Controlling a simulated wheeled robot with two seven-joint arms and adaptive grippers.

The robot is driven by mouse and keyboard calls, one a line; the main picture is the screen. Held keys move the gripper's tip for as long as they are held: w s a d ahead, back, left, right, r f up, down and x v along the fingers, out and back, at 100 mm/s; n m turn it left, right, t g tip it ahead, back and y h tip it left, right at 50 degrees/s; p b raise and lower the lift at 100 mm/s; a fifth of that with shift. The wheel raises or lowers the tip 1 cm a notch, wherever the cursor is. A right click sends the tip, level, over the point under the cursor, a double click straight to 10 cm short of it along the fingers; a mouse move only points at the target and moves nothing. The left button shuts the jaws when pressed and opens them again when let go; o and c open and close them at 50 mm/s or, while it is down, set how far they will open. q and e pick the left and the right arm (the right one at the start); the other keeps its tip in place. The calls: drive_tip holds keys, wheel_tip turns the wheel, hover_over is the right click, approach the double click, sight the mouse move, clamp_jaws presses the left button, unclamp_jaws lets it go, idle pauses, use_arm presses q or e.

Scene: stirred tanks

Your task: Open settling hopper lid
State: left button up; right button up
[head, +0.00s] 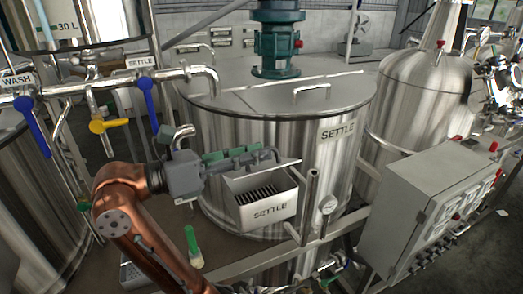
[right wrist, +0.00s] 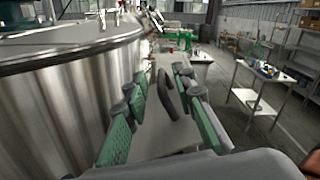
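The settling hopper (head: 268,212) is a pale box marked SETTLE on the front of the big steel SETTLE tank (head: 335,165). Its pale lid (head: 262,175) sits tilted above the box, and a dark slatted grille shows below it. My right gripper (head: 245,158), with green finger pads, reaches in from the left just above the lid. In the right wrist view its fingers (right wrist: 165,110) are apart, with a dark curved handle (right wrist: 168,95) between them on a pale panel. I see a gap on each side of the handle. My left gripper is not in view.
A grey control box (head: 425,205) is farther right. Valve pipes with blue levers (head: 147,100) are at left.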

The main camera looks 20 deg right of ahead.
drive_tip(key=shift+d, duration=1)
clamp_jaws()
